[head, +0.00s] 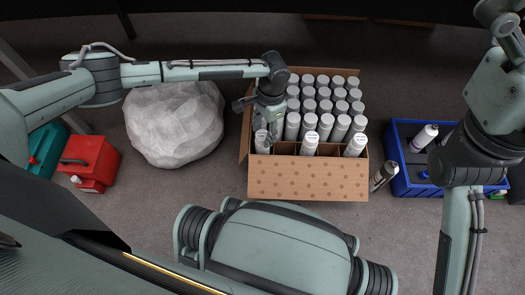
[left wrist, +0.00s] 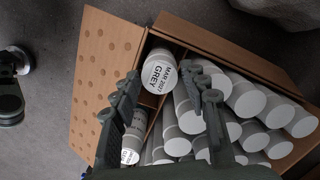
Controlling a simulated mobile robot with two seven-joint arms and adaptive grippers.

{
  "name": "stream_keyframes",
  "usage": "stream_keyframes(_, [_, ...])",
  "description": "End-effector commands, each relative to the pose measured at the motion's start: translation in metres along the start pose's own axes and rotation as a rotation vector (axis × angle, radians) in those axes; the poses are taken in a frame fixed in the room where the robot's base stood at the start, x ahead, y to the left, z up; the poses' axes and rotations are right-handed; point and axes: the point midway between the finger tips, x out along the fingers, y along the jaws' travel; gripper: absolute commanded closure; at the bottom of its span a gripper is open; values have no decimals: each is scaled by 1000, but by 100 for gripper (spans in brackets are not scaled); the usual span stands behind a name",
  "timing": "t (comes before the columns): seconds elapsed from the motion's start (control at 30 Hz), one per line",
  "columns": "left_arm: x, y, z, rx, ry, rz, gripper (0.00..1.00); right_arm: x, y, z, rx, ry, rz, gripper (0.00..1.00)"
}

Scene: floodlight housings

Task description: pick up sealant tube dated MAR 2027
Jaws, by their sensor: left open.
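The sealant tube marked MAR 2027 GREY (left wrist: 160,74) shows its white printed end in the left wrist view, near a corner of the cardboard box. In the head view it appears to be the front-left tube (head: 261,143), partly hidden by my gripper. My left gripper (head: 269,122) points down over that part of the box. Its fingers are open, and in the left wrist view they frame the tube (left wrist: 165,76) without visibly gripping it.
The cardboard box (head: 308,182) holds many white-ended tubes packed behind a sparser front row. A blue crate (head: 401,186) stands at the right, with a dark tube (head: 383,176) beside it. A wrapped pale lump (head: 174,122) and a red container (head: 91,162) are left.

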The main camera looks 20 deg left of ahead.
Motion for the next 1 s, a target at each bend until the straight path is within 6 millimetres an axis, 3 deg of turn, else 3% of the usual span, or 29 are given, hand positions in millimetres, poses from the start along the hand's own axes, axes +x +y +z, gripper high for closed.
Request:
stream_keyframes(0.1, [24, 0, 0, 1, -2, 0, 56, -2, -2, 1, -6, 15, -22, 0])
stream_keyframes(0.2, [35, 0, 0, 0, 0, 0, 56, 0, -2, 2, -9, 23, -34, 0])
stream_keyframes(0.43, [36, 1, 0, 1, 1, 0, 56, 2, -2, 2, -10, 23, -37, 0])
stream_keyframes(0.8, [36, 1, 0, 1, 1, 0, 100, 2, -2, 2, -11, 22, -37, 0])
stream_keyframes(1.0, [35, 0, -1, 1, 3, 0, 100, 2, -2, 3, -11, 22, -37, 0])
